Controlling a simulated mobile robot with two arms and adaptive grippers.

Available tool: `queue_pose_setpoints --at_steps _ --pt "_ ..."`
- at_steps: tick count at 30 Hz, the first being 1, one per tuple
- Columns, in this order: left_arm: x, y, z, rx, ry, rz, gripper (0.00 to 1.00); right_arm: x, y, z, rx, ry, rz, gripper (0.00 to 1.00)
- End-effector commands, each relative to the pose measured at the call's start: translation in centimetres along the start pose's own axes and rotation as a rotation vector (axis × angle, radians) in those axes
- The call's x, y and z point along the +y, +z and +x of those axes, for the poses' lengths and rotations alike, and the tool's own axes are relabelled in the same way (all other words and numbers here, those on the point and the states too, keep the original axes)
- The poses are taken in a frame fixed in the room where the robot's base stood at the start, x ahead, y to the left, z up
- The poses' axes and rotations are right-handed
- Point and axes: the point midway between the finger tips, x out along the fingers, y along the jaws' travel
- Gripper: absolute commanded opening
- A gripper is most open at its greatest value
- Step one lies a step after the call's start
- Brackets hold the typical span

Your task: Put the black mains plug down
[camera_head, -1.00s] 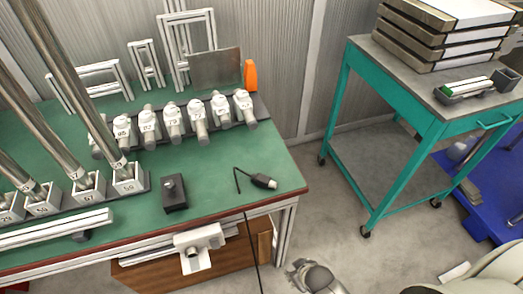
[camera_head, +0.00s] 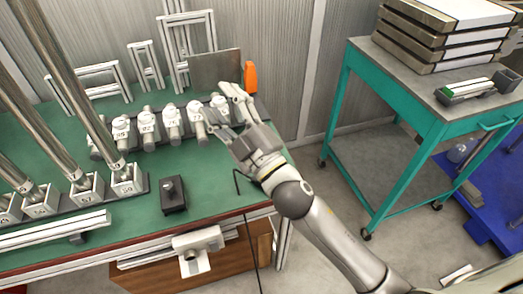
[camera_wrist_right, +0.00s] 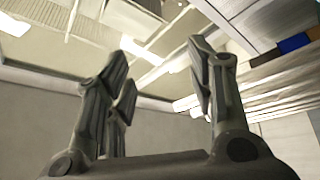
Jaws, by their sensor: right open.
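The black mains plug is hidden behind my right arm in the head view. Only its thin black cable (camera_head: 237,183) shows, bent on the green table top (camera_head: 215,180) and hanging down over the front edge. My right gripper (camera_head: 226,108) is above the right part of the table, by the row of white numbered fittings. In the right wrist view my right gripper (camera_wrist_right: 163,75) has its fingers spread, with nothing between them; that view looks at walls and ceiling. My left gripper is in neither view.
A small black box (camera_head: 173,195) stands on the table left of the cable. White numbered fittings (camera_head: 171,118) line a rack behind it. An orange object (camera_head: 250,77) stands at the back corner. A teal trolley (camera_head: 425,130) is to the right.

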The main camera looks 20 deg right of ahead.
Motion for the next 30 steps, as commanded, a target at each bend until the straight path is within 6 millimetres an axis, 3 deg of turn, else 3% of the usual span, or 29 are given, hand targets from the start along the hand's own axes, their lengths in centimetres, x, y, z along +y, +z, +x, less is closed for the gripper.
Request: queue_pose_setpoints --at_steps 3,7,10,14,17,20,22,26,30 --pt "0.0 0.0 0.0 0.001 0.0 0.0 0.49 -0.7 -6.6 1.8 0.304 -0.013 -0.184 0.5" --pt "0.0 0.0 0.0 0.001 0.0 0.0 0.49 -3.6 -12.3 1.4 0.625 -0.075 -0.395 0.5" --pt "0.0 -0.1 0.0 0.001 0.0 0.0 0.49 -6.8 -14.9 0.0 0.857 -0.157 -0.563 0.5" --pt "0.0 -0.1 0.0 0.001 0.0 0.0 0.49 -11.3 -15.2 -2.5 1.133 -0.316 -0.79 0.5" --pt "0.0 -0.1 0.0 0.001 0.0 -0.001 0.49 -14.4 -12.9 -4.5 1.313 -0.482 -0.967 0.5" --pt "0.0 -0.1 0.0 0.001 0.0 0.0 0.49 -16.3 -8.8 -6.2 1.459 -0.686 -1.139 0.5" --pt "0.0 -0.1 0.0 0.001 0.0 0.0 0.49 -16.6 -5.1 -7.1 1.535 -0.855 -1.254 0.5" --pt "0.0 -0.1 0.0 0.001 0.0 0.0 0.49 -14.9 2.3 -8.0 1.606 -1.199 -1.431 0.5" --pt "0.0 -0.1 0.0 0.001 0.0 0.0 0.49 -10.9 8.4 -8.4 1.591 -1.535 -1.546 0.5"
